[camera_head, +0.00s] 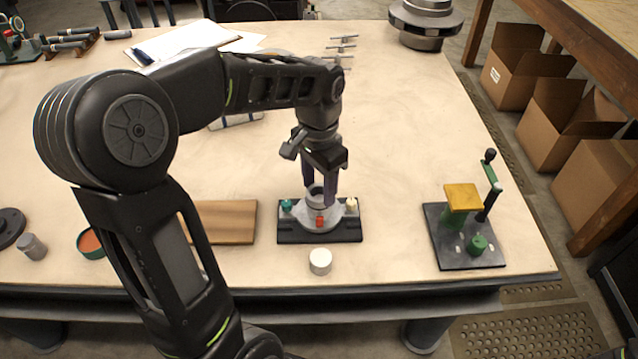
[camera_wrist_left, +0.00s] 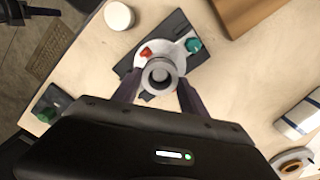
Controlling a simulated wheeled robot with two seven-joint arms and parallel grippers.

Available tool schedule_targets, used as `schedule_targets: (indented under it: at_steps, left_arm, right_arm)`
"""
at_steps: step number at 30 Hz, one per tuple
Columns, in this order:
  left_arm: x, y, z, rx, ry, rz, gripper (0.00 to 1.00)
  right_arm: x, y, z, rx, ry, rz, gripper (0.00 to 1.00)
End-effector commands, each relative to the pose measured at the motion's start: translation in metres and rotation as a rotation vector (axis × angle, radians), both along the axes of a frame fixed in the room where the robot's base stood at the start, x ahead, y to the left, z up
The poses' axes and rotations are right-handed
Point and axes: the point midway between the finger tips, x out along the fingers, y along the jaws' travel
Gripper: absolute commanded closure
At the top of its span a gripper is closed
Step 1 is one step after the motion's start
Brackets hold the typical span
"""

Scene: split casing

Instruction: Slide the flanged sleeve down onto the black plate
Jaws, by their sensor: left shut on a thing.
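The flanged sleeve (camera_head: 316,212) is a light grey ring with a wide flange and an upright collar. It is at the black plate (camera_head: 290,236), over its middle; I cannot tell whether the flange lies flat on it. My left gripper (camera_head: 319,192) points down and is shut on the sleeve's collar. A red knob (camera_head: 320,221), a teal knob (camera_head: 287,205) and a cream knob (camera_head: 351,205) stand around the flange. The left wrist view shows the sleeve (camera_wrist_left: 161,74) end-on between the two fingers. My right gripper is not in view.
A white cylinder (camera_head: 320,261) stands just in front of the plate. A wooden board (camera_head: 228,222) lies to its left. A dark fixture (camera_head: 466,250) with a green handle stands at the right.

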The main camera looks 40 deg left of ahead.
Motion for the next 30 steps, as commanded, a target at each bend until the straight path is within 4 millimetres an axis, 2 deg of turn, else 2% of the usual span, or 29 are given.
schedule_targets:
  at_steps: [3, 4, 12, 22, 30]
  left_arm:
    - [0.001, 0.0, 0.002, 0.0, -0.003, 0.0, 1.0]
    - [0.001, 0.0, 0.002, 0.0, -0.003, 0.0, 0.48]
    - [0.0, 0.0, 0.001, 0.001, -0.001, 0.0, 0.26]
    - [-0.001, 0.0, 0.001, 0.0, 0.002, 0.0, 0.24]
    - [0.0, 0.0, 0.023, 0.0, 0.001, 0.0, 0.24]
  right_arm:
    - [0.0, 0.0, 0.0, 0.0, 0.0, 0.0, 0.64]
    - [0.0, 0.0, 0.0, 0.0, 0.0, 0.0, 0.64]
    - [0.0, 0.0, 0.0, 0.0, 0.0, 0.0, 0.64]
    - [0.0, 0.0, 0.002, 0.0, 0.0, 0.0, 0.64]
    - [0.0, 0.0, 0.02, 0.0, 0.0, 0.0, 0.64]
